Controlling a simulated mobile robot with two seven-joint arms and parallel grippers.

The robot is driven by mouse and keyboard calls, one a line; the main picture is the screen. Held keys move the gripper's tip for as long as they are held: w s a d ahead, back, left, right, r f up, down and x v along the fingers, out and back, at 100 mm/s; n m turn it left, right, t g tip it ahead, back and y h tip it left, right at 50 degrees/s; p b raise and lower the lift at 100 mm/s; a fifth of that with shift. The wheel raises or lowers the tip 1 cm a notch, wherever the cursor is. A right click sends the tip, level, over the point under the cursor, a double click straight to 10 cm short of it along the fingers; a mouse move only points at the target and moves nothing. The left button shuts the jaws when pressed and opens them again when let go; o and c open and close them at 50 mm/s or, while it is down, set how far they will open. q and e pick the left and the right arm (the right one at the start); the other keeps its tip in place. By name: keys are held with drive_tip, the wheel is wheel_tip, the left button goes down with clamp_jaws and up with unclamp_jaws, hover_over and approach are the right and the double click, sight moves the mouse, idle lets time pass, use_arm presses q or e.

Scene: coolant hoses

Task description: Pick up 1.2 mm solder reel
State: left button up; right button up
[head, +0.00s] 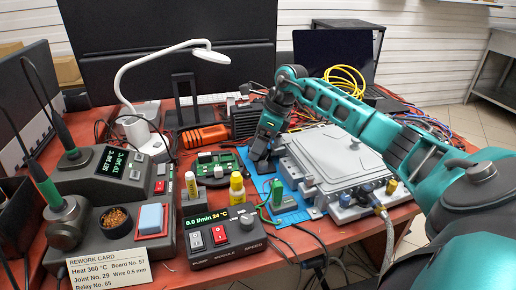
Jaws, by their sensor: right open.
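My right gripper (260,166) points down at the middle of the bench, between the green circuit board and the grey metal housing, just above or at the blue mat. Its jaws are open, and I see nothing held between them. I cannot make out a solder reel marked 1.2 mm; the gripper and arm hide part of the bench there. My left gripper is not in view.
A grey housing (335,158) with connectors stands right of the gripper on the blue mat (291,218). Cables and a laptop (330,55) lie behind.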

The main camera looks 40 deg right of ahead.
drive_tip(key=shift+c, duration=0.4)
drive_tip(key=shift+r, duration=0.1)
drive_tip(key=c, duration=1.2)
